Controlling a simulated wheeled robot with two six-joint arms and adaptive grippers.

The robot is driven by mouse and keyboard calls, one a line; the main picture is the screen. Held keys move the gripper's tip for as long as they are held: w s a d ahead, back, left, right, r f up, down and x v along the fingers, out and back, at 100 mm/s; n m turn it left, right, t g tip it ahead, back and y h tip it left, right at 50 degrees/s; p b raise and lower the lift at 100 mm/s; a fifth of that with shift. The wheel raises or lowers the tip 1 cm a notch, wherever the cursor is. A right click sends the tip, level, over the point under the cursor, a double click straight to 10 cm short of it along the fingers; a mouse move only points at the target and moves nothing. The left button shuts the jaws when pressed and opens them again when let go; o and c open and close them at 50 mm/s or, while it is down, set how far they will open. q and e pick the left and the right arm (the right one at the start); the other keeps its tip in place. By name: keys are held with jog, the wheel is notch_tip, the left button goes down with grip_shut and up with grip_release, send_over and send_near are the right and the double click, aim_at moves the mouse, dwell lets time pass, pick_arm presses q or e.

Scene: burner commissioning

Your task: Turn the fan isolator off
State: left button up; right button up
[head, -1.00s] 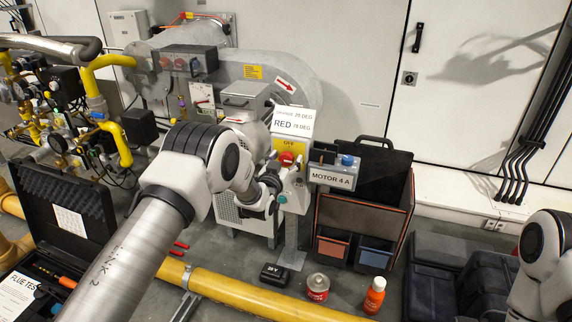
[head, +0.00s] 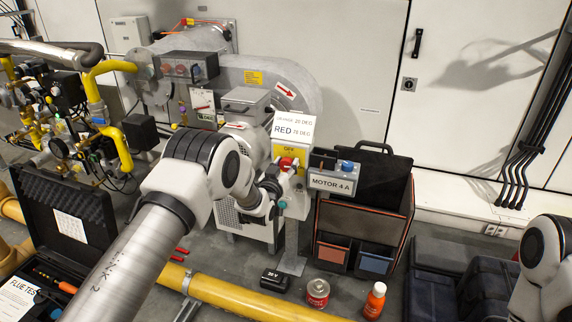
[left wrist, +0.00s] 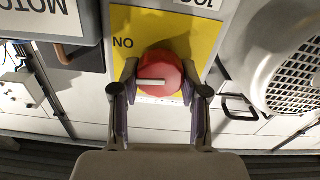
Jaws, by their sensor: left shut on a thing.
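The fan isolator is a red rotary knob (head: 287,163) on a yellow plate (head: 283,150) on a box in front of the grey fan. In the left wrist view the red knob (left wrist: 167,70) carries a white bar that lies nearly level, its end toward the picture's left. The yellow plate (left wrist: 205,38) shows upside-down lettering that reads as ON to the left of the knob. My left gripper (head: 274,184) is at the knob; in the wrist view its two fingers (left wrist: 159,76) close on the knob from both sides. My right gripper is out of view.
A box labelled MOTOR 4 A (head: 333,181) sits just right of the isolator. An open tool bag (head: 362,215) stands beyond it. A yellow pipe (head: 235,294) runs along the floor, near a red tin (head: 317,293) and an orange bottle (head: 375,299).

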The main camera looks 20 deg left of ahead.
pick_arm(q)
jog(key=n+p, duration=0.1)
jog(key=n, duration=0.3)
jog(key=shift+a, duration=0.1)
jog(key=n+p, duration=0.1)
jog(key=n, duration=0.3)
jog(key=shift+a+f+n, duration=0.1)
jog(key=shift+n, duration=0.2)
jog(key=n+p, duration=0.1)
jog(key=n, duration=0.3)
jog(key=shift+f+n, duration=0.1)
jog(key=shift+n, duration=0.2)
jog(key=shift+f+n, duration=0.1)
jog(key=shift+n, duration=1.7)
jog(key=o, duration=1.2)
jog(key=shift+c, duration=0.2)
jog(key=shift+s, duration=0.1)
